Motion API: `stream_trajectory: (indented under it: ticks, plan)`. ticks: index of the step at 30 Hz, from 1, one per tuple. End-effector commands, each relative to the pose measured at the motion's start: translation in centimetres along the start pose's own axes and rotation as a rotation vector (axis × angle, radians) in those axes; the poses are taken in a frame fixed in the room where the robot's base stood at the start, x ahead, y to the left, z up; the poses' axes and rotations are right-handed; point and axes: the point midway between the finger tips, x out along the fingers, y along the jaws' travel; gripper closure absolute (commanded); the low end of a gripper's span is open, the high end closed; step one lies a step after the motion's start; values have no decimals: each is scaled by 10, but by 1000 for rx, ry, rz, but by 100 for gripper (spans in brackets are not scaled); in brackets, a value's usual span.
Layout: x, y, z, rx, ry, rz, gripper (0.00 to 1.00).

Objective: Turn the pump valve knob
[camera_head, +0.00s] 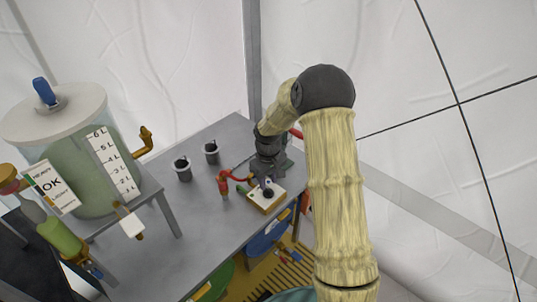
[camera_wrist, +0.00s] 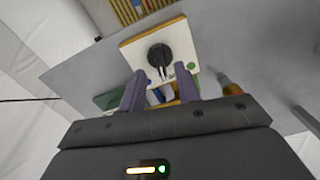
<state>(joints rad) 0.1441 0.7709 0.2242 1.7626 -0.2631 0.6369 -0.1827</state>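The pump valve knob is a round black knob (camera_wrist: 160,57) with a pale pointer line, on a white panel (camera_wrist: 133,50) in the wrist view. In the head view the black knob (camera_head: 269,193) shows on the small white box (camera_head: 259,204) on the grey table. My gripper (camera_wrist: 160,84) is open, its two purple-grey fingers apart. In the head view my gripper (camera_head: 266,180) is over the box's far side. I cannot tell whether the fingers touch the panel.
A red-handled part (camera_head: 223,184) stands left of the box on the grey table (camera_head: 215,225). Two dark cups (camera_head: 183,172) stand further left. A large tank (camera_head: 85,150) with a level scale stands at the left. The table's front middle is clear.

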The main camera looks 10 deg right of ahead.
Motion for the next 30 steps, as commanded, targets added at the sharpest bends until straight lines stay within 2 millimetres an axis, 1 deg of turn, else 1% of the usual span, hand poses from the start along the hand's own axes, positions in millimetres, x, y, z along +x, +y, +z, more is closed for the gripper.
stream_trajectory:
  ticks: [1,3,15,18,21,24,30]
  plan:
    - [-12,1,-1,1,5,3,67]
    - [-26,1,-1,-1,5,3,67]
    - [-106,1,-1,0,5,3,67]
    - [-123,1,-1,0,5,2,67]
    - [-134,1,-1,-1,4,2,67]
    - [-140,0,0,-1,2,1,67]
    - [-141,0,0,-1,1,1,67]
